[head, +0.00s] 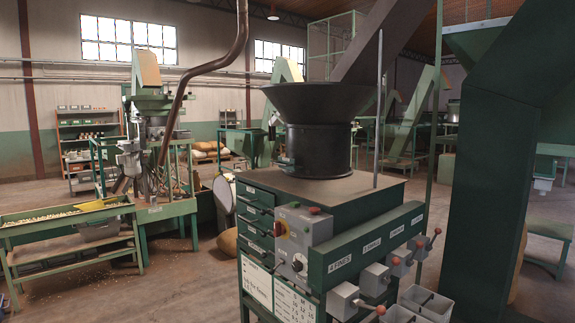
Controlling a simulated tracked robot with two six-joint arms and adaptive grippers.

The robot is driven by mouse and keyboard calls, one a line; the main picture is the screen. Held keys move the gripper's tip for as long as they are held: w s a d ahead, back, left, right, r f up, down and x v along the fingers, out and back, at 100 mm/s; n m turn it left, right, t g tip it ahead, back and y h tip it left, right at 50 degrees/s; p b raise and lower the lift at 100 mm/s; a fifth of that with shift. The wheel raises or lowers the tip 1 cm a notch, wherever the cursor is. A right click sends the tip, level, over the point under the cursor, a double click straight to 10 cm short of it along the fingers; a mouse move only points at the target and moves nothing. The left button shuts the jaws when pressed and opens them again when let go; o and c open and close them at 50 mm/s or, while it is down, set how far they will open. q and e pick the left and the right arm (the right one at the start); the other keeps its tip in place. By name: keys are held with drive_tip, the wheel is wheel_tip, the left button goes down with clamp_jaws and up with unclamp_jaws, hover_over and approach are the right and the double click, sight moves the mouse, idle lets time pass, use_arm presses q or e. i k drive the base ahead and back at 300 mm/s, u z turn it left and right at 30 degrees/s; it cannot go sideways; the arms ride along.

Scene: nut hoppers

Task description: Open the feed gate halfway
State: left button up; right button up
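A black hopper (317,105) with a wide flared rim sits on top of the green grading machine (330,206). Below its flare is a black drum (319,150). A small dark fitting (284,163) sticks out from the drum's lower left side; I cannot tell whether it is the feed gate, or how far any gate is open. Several grey outlet boxes with red-brown ball-ended levers (419,242) line the machine's front right, under labels; one label reads "4 FINES". Neither of my grippers is in view.
A grey control box (302,240) with knobs is on the machine's near corner. Grey bins (427,302) stand below the outlets. A large dark green chute (487,180) blocks the right side. A green trough table (65,222) stands left, with open floor between.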

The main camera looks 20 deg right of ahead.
sight(283, 163)
drive_tip(key=i, duration=0.85)
drive_tip(key=u, duration=0.05)
